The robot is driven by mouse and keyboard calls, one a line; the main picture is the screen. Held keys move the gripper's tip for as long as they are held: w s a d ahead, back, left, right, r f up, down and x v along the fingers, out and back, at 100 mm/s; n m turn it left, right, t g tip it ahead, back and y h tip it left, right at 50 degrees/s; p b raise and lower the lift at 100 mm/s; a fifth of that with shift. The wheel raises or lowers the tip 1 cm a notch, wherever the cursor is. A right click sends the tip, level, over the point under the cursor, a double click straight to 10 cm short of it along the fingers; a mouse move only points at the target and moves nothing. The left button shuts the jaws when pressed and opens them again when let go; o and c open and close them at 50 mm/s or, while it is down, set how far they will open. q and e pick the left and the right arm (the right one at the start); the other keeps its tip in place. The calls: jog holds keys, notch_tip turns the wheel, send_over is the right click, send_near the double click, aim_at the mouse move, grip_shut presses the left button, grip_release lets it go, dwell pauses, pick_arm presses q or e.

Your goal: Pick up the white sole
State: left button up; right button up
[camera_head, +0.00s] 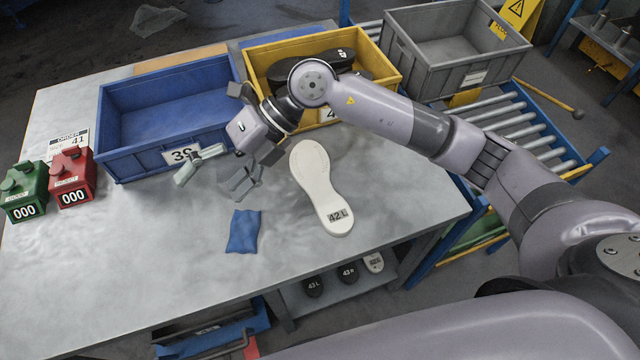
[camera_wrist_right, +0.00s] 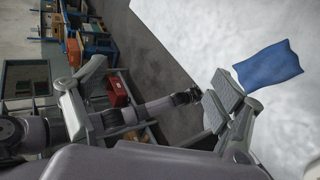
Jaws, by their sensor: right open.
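The white sole (camera_head: 315,180), marked 42 L, lies flat on the grey table, heel end toward the front edge. My right gripper (camera_head: 213,176) is open and empty, left of the sole and apart from it, in front of the blue crate. In the right wrist view its spread fingers (camera_wrist_right: 150,105) have nothing between them. I cannot make out the sole in that view. My left gripper does not show in the head view.
The blue crate (camera_head: 117,144) and the yellow crate (camera_head: 384,72), holding dark soles, stand behind. Green (camera_head: 22,188) and red (camera_head: 71,177) counters stand at left. The table front is clear.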

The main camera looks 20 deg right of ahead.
jog(key=w+d+f+t+h, duration=0.1)
jog(key=w+d+f+h, duration=0.15)
jog(key=d, duration=0.25)
jog(key=w+d+f+h, duration=0.2)
jog(key=d+h, duration=0.2)
jog(key=d, duration=0.2)
jog(key=m+t+h+p, duration=0.1)
jog(key=m+h+p, duration=0.15)
jog(key=h, duration=0.25)
send_over(318, 185)
jog(key=shift+y, duration=0.25)
jog(key=f, duration=1)
jog(key=shift+w+d+p, duration=0.3)
jog(key=shift+d+p, duration=0.05)
jog(key=shift+d, duration=0.05)
jog(key=shift+f, duration=0.5)
jog(key=shift+s+a+f+p, duration=0.1)
jog(key=shift+f+p, duration=0.2)
jog(key=shift+p, duration=0.1)
jog(key=f, duration=0.1)
jog(key=f+p, duration=0.1)
jog(key=f, duration=0.1)
jog(key=shift+s+a+f, duration=0.2)
jog(key=shift+a+f, duration=0.1)
jog(key=shift+f, duration=0.45)
jog(key=shift+n, duration=0.25)
jog(key=c, duration=1.4)
jog(key=shift+c, duration=0.2)
